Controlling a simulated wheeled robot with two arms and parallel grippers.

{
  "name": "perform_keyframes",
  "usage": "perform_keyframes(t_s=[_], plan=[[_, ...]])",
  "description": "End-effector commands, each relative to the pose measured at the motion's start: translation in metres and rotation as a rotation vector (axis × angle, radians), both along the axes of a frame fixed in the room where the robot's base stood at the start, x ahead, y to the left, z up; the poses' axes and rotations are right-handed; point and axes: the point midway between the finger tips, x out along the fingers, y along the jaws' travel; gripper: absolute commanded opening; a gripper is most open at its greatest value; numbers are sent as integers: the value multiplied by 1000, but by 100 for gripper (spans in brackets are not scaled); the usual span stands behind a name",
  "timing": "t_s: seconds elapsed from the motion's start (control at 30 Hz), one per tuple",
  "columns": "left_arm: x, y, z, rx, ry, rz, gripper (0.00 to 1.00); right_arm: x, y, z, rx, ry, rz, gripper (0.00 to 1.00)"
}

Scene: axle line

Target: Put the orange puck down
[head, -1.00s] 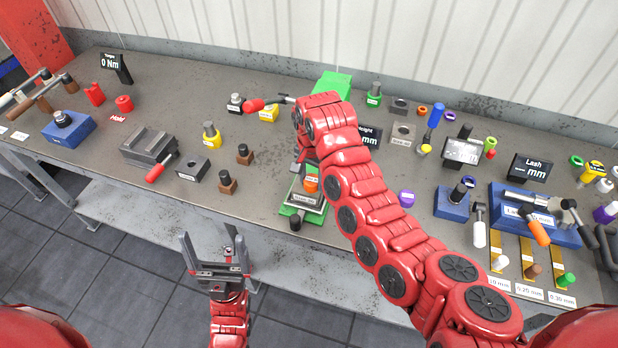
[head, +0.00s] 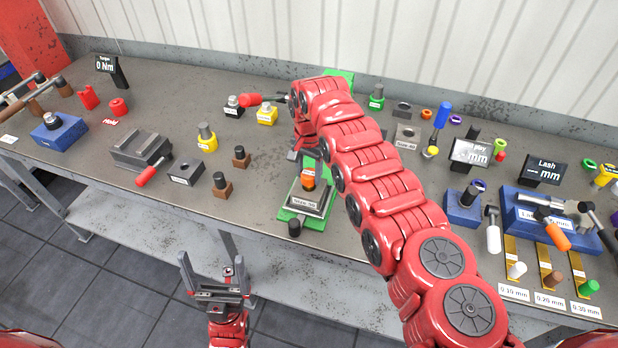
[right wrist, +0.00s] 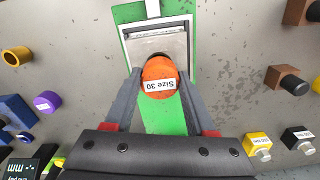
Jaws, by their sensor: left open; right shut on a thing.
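The orange puck (head: 308,178), labelled "Size 30", is between the fingers of my right gripper (right wrist: 155,85). The right gripper is shut on it. In the right wrist view the puck (right wrist: 158,72) overlaps the near edge of a grey plate (right wrist: 158,45) on a green base (head: 291,214). I cannot tell whether the puck touches the plate. In the head view my right forearm hides part of that gripper. My left gripper (head: 213,268) is open and empty, in front of the bench's front edge.
The grey bench (head: 262,160) is crowded. A dark vise (head: 142,150) with a red handle, a grey block (head: 185,171) and brown blocks (head: 221,187) stand left of the green base. Blue blocks (head: 463,207) and gauge strips (head: 545,262) lie to the right.

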Motion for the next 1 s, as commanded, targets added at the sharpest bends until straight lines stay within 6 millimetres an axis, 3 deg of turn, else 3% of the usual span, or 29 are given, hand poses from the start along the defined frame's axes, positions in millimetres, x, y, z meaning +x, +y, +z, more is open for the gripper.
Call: perform_keyframes(t_s=[0.4,0.43,0.6,1.0], plan=[[0,0,-4,0,0,0,100,0,0,-7,0,-2,0,0],[0,0,-4,0,0,0,100,0,0,-7,-1,-2,0,57],[0,0,-3,0,0,0,100,0,0,-6,-1,-2,0,85],[0,0,-5,0,-1,0,100,1,-1,1,0,-2,-1,85]])
